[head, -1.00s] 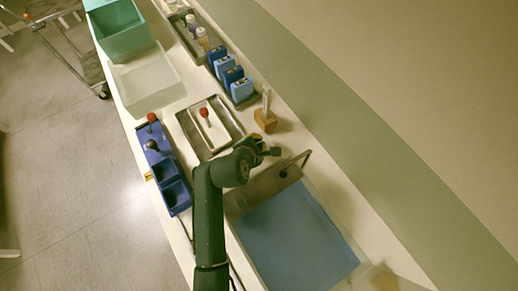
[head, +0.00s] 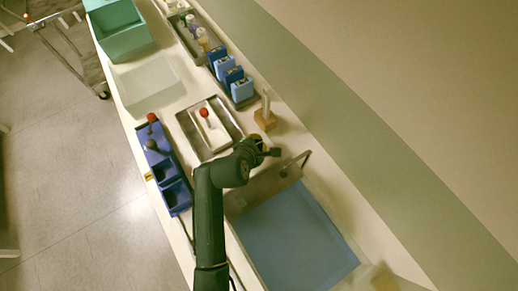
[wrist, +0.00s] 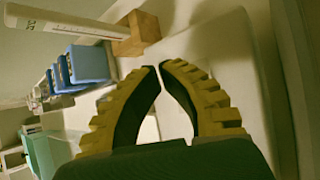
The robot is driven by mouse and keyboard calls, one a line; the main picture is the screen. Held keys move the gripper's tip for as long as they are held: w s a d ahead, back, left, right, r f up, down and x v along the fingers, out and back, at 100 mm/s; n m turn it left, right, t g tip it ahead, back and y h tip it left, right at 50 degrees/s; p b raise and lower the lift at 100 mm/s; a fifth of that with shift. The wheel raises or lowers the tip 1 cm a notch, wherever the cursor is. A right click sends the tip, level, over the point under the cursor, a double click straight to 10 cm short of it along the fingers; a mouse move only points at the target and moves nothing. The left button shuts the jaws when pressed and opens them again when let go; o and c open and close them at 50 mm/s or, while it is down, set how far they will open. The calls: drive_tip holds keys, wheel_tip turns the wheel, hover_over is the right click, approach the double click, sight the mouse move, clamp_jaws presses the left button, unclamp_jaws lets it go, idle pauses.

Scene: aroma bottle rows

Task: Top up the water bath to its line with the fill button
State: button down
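The water bath (head: 292,238) is a wide basin of blue water at the lower middle of the head view. A grey metal panel (head: 262,190) runs along its upper end, with a thin bent spout (head: 304,158) beside it. I cannot make out the fill line or the fill button. My gripper (head: 274,151) hovers near the spout, just above the panel's upper edge in the picture. In the wrist view my gripper (wrist: 158,66) has its two yellow-and-black fingers curved together, the tips almost touching, with nothing between them.
A wooden block (head: 265,119) with a pale upright strip stands close to my gripper.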

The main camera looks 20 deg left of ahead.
drive_tip(key=shift+f, duration=0.3)
drive_tip(key=shift+f, duration=0.45)
idle(1.1)
drive_tip(key=shift+r+p, duration=0.85)
drive_tip(key=shift+p, duration=0.25)
drive_tip(key=shift+r, duration=0.1)
wheel_tip(320, 180, up, 5)
drive_tip(key=p, duration=0.5)
drive_tip(key=shift+p, duration=0.35)
